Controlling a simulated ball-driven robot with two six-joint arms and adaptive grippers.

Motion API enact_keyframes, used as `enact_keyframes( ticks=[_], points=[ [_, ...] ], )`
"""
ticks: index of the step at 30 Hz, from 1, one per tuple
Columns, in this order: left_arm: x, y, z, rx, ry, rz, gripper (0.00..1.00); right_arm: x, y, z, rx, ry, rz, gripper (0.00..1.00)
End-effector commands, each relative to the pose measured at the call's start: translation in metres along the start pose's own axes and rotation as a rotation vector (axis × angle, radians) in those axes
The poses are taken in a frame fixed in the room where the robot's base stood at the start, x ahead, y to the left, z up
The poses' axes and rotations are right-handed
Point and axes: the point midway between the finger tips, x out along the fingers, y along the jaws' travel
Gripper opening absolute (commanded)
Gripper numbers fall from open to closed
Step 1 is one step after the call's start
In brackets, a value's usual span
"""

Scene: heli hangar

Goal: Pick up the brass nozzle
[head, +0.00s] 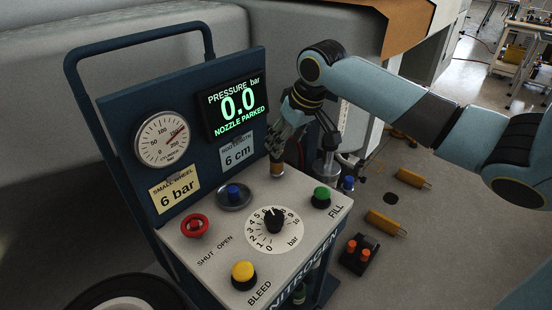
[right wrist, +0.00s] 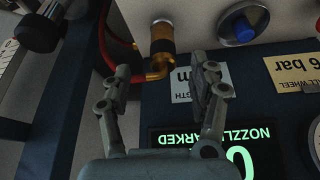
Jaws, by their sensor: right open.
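The brass nozzle (head: 277,170) stands at the back right of the cart's light top panel, just below my right gripper. It also shows in the right wrist view (right wrist: 162,42), upper middle, as a ribbed brass cylinder with a brass elbow and a red hose at its side. My right gripper (head: 279,152) comes down from above in the head view. My left gripper is not in view.
The blue nitrogen cart has an upright board with a gauge (head: 162,138) and a display (head: 234,106) reading 0.0 and NOZZLE PARKED. A green FILL button (head: 321,197), a dial (head: 274,220) and a blue knob (head: 234,194) are nearby. Yellow chocks (head: 386,222) lie to the right.

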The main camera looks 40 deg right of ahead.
Motion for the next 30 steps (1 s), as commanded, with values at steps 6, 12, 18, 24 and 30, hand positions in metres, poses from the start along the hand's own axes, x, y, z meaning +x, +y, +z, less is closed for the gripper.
enact_keyframes(
  ticks=[6, 12, 18, 24, 30],
  points=[
    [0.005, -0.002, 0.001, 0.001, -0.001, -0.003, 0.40, 0.022, -0.001, 0.000, 0.000, 0.000, 0.001, 0.60],
    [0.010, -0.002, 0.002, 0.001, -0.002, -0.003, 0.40, 0.052, -0.005, -0.003, 0.002, -0.001, -0.002, 0.60],
    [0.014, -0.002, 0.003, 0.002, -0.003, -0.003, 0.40, 0.072, -0.004, -0.003, -0.001, 0.001, 0.001, 0.60],
    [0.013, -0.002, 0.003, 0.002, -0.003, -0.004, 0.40, 0.072, -0.004, -0.004, -0.003, 0.001, 0.002, 0.60],
    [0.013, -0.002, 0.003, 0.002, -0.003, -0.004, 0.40, 0.072, -0.004, -0.003, -0.002, 0.001, 0.002, 0.37]
  ],
)
